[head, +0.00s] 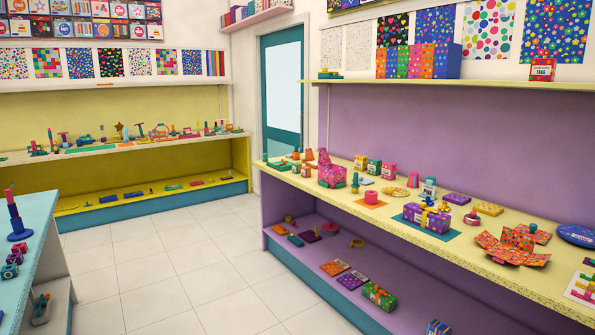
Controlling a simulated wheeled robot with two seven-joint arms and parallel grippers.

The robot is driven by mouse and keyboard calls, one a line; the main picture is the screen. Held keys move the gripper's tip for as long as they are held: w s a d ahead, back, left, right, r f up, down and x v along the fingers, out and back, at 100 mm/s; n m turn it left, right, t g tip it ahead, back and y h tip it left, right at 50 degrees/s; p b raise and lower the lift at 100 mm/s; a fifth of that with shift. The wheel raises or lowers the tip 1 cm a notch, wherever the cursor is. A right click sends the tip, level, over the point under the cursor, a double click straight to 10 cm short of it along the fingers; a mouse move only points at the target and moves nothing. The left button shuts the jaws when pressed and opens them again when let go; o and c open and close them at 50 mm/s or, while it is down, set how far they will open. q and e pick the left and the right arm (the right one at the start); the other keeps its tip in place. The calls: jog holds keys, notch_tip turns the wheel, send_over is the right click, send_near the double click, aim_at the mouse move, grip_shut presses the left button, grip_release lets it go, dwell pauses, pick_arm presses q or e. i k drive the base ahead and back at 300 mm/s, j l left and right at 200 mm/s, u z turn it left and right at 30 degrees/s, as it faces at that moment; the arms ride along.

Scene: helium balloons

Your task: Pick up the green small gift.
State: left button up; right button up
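A small green patterned gift (379,296) with an orange band lies on the purple lower shelf of the right-hand unit. It is near the shelf's front edge, beside flat dark patterned items (352,280). A dark blue patterned object (438,327) on the lower shelf is cut off by the bottom edge of the view. Neither of my grippers shows in the head view.
The right-hand counter (480,252) overhangs the lower shelf (325,250). A red patterned opened box (513,246) sits on it. A blue table (32,215) stands at the left edge. The tiled floor (180,275) between is clear. A yellow unit and a door stand behind.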

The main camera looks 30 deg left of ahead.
aim_at(296, 166)
jog(key=i+j+u, duration=0.15)
jog(key=i+u, duration=0.25)
jog(key=i+j+u, duration=0.3)
jog(key=i+u, duration=1.2)
jog(key=i+z, duration=0.4)
jog(key=i+j+z, duration=0.2)
jog(key=i+z, duration=0.15)
jog(key=i+j+z, duration=0.4)
jog(key=i, duration=0.15)
jog(key=l, duration=0.1)
